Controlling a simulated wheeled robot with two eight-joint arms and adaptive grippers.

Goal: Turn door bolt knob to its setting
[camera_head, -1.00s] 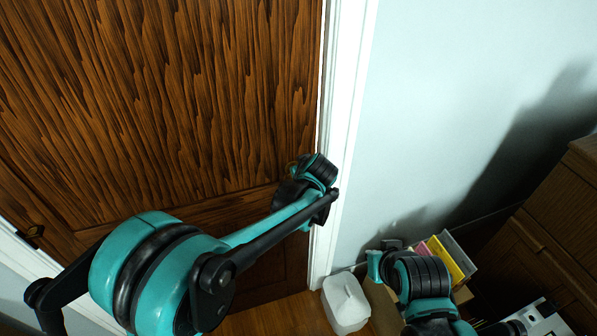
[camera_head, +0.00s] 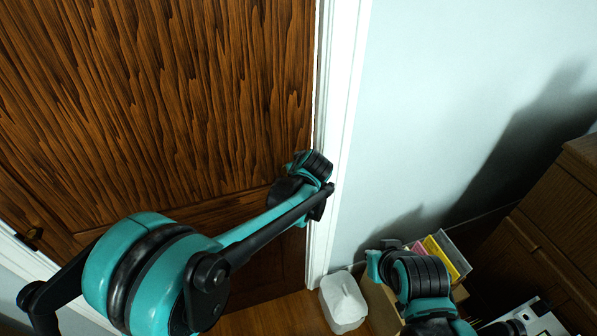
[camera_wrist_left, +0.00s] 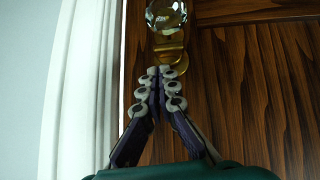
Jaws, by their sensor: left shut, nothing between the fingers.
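The wooden door (camera_head: 160,100) fills the left of the head view; it also shows in the left wrist view (camera_wrist_left: 255,90). A faceted clear glass knob (camera_wrist_left: 165,14) sits at the top of the wrist view on a brass plate. Below it is a small brass piece (camera_wrist_left: 174,56), probably the bolt knob, partly covered by my fingertips. My left gripper (camera_wrist_left: 160,72) is shut and empty, its tips at the lower edge of this brass piece; contact cannot be told. In the head view my left wrist hides the gripper and knobs.
The white door frame (camera_head: 333,140) stands close beside my left wrist. A pale wall (camera_head: 450,80) lies to the right. A white container (camera_head: 343,302), a box with coloured folders (camera_head: 440,257) and a wooden cabinet (camera_head: 560,220) are at the lower right.

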